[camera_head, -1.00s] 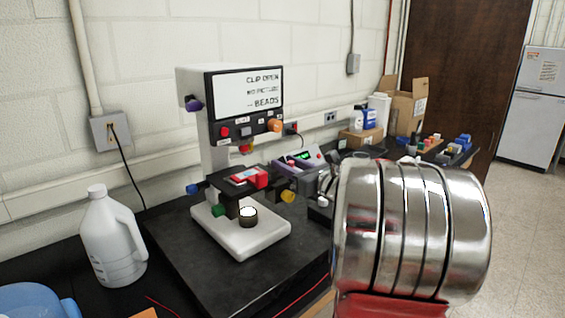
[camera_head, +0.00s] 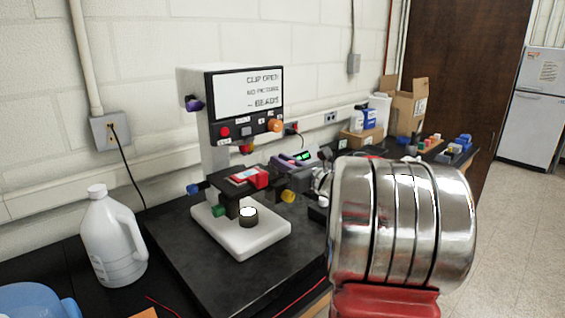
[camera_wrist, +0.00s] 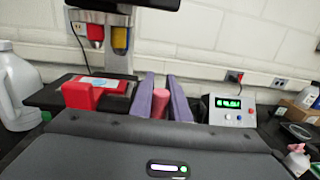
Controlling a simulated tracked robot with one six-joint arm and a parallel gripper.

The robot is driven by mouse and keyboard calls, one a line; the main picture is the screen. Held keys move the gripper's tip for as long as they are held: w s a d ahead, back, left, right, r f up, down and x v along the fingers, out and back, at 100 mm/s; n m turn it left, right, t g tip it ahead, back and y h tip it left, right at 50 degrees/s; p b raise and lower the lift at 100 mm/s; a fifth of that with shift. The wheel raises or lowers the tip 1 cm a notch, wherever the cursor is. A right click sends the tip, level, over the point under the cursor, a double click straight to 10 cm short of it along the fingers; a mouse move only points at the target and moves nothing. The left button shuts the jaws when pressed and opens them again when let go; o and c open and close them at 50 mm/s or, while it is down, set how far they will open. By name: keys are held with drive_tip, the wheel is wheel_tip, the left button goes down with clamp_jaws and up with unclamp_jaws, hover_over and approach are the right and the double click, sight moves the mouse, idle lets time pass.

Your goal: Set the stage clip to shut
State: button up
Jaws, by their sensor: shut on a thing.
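The microscope-like instrument (camera_head: 215,150) has a screen (camera_head: 249,94) reading "CLIP OPEN", "NO PICTURE" and "BEADS". Its dark stage (camera_head: 228,188) carries a slide with a red block (camera_head: 262,178) at the right end, which also shows in the wrist view (camera_wrist: 80,96). My gripper's purple fingers (camera_wrist: 160,84) stand to the right of the red block in the wrist view, shut on a pink-red knob (camera_wrist: 160,104). What the knob joins to is hidden behind my wrist. In the head view my gripper (camera_head: 290,160) is small, beside the stage.
A grey control box (camera_wrist: 232,110) with a green display stands right of the fingers. A white jug (camera_head: 112,236) stands on the left and a blue tub (camera_head: 35,302) at front left. Boxes and bottles (camera_head: 366,120) stand at the back right.

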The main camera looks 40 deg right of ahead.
drive_tip(key=shift+w+n+y, duration=0.1)
drive_tip(key=shift+n+y, duration=0.3)
drive_tip(key=shift+y, duration=0.2)
clamp_jaws()
drive_tip(key=n+y, duration=0.1)
drive_tip(key=y, duration=0.1)
drive_tip(key=shift+w+n+y, duration=0.15)
drive_tip(key=shift+n+y, duration=0.15)
drive_tip(key=n+g+y, duration=0.1)
drive_tip(key=y, duration=0.1)
drive_tip(key=n+g+y, duration=0.1)
drive_tip(key=n+y, duration=0.1)
drive_tip(key=y, duration=0.1)
drive_tip(key=shift+w+a+f, duration=0.1)
drive_tip(key=shift+w, duration=0.3)
drive_tip(key=shift+w+a+n+g+y, duration=0.2)
drive_tip(key=shift+n+g+y, duration=0.85)
drive_tip(key=shift+n+y, duration=0.25)
drive_tip(key=shift+w+a+n+g+y, duration=0.15)
drive_tip(key=shift+n+g+y, duration=0.95)
drive_tip(key=shift+y, duration=0.3)
drive_tip(key=shift+a+n+g+y, duration=0.1)
drive_tip(key=shift+n+g+y, duration=0.4)
drive_tip(key=shift+g, duration=0.05)
drive_tip(key=shift+a+n+g+y, duration=0.1)
drive_tip(key=shift+n+g+y, duration=0.35)
drive_tip(key=shift+g, duration=0.25)
drive_tip(key=o, duration=0.9)
unclamp_jaws()
drive_tip(key=shift+c, duration=0.2)
